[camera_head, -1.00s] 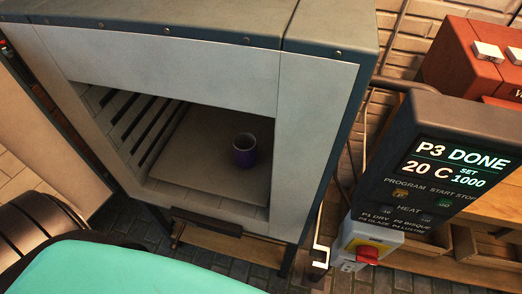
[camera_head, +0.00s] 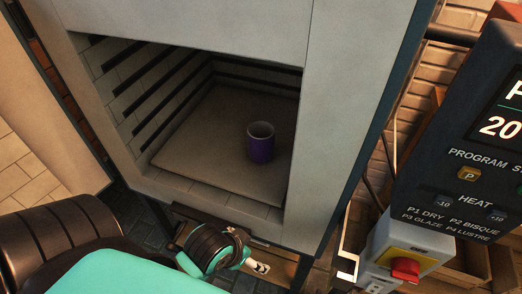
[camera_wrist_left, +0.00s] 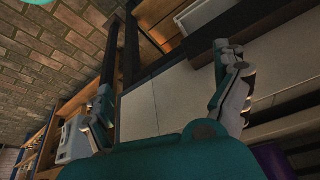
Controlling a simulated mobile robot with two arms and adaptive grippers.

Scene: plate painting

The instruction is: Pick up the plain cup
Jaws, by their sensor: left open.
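A purple cup (camera_head: 260,143) with a pale rim stands upright on the floor of the open kiln, right of its middle. No pattern shows on it. A purple shape at the lower right edge of the left wrist view (camera_wrist_left: 274,160) looks like the same cup, mostly cut off. My left gripper (camera_head: 258,266) is low in front of the kiln's opening, outside and below the cup, and only partly seen in the head view. In the left wrist view its two fingers (camera_wrist_left: 165,75) are spread wide with nothing between them. My right gripper is not in view.
The kiln shelf (camera_head: 205,135) is bare around the cup. Slotted brick walls and the front sill (camera_head: 190,192) bound the opening. The open door (camera_head: 40,110) stands at the left. A control box (camera_head: 470,170) and a red switch (camera_head: 405,268) are at the right.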

